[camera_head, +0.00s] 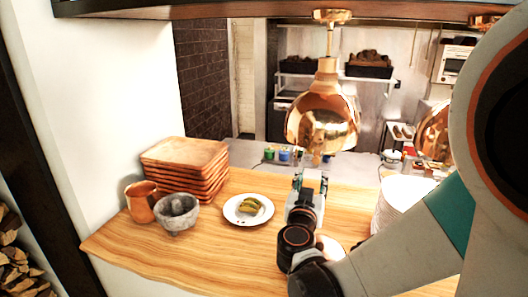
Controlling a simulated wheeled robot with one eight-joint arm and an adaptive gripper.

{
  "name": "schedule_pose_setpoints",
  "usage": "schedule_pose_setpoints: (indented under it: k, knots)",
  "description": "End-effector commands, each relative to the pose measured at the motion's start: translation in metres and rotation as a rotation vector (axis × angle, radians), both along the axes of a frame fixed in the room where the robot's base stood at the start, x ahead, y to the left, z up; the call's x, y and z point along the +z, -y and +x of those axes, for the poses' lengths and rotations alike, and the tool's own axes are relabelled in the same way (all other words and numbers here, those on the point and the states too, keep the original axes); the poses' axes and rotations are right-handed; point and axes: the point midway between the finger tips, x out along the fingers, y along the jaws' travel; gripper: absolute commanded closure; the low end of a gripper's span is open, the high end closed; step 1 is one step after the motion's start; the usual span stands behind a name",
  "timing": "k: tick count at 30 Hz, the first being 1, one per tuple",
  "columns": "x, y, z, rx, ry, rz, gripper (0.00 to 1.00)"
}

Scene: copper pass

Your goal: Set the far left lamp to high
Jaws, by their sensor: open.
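A copper heat lamp (324,112) with a dome shade hangs from the beam above the wooden counter, left of the picture's middle right. A second copper lamp (433,132) shows at the right, partly hidden by my arm. My gripper (311,178) is raised over the counter, just below the left lamp's shade and apart from it as far as I can tell. Its fingers are small in view and hold nothing that I can see. No switch or dial on the lamp can be made out.
On the counter (130,245) are stacked wooden trays (185,165), a copper jug (141,201), a stone mortar (176,213) and a white plate (247,210) with green food. Stacked white plates (402,197) stand at the right. The counter's front left is clear.

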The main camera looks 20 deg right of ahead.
Motion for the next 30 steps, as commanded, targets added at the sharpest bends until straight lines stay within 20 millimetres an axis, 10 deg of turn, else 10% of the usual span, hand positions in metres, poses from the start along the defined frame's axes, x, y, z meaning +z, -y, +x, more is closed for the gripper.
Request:
schedule_pose_setpoints:
  k: [30]
  knots:
    - [0.0,0.077,0.112,0.0,0.002,0.0,0.59]
